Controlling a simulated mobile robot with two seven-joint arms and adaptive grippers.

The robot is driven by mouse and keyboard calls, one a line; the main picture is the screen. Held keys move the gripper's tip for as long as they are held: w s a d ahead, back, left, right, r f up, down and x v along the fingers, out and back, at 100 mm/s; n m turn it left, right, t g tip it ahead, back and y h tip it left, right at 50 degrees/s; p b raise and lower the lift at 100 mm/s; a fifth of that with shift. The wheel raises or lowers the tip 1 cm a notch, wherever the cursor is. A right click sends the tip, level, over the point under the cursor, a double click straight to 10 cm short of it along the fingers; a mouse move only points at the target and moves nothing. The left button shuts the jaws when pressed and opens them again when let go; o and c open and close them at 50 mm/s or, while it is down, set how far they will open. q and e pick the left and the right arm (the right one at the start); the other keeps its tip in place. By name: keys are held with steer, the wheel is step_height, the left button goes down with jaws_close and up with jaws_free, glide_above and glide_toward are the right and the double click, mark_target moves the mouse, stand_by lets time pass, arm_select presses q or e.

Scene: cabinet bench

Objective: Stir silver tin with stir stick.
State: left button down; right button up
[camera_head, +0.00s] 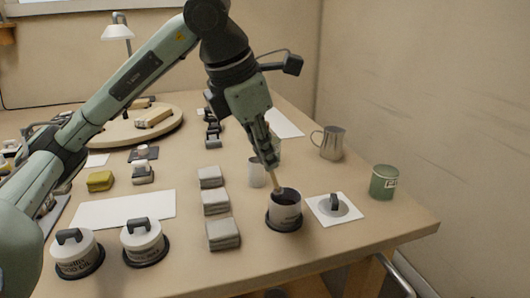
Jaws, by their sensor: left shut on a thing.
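The silver tin (286,217) stands upright without its lid on a dark round base at the front right of the bench. Dark contents show in its mouth. My left gripper (270,160) is above and slightly left of the tin, pointing down, shut on the pale stir stick (278,183). The stick slants down, and its lower end is at the tin's mouth; I cannot tell how deep it reaches. My right gripper is not in view.
A lid with a dark handle (334,205) lies on a white sheet right of the tin. A green can (384,182) and a metal jug (330,143) stand beyond. Grey blocks (222,234) and two lidded tins (144,241) are left. A pale cup (257,173) stands close behind the tin.

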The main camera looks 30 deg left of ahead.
arm_select(q)
steer(key=shift+r, duration=0.1)
step_height(320, 180, up, 5)
steer(key=p, duration=0.4)
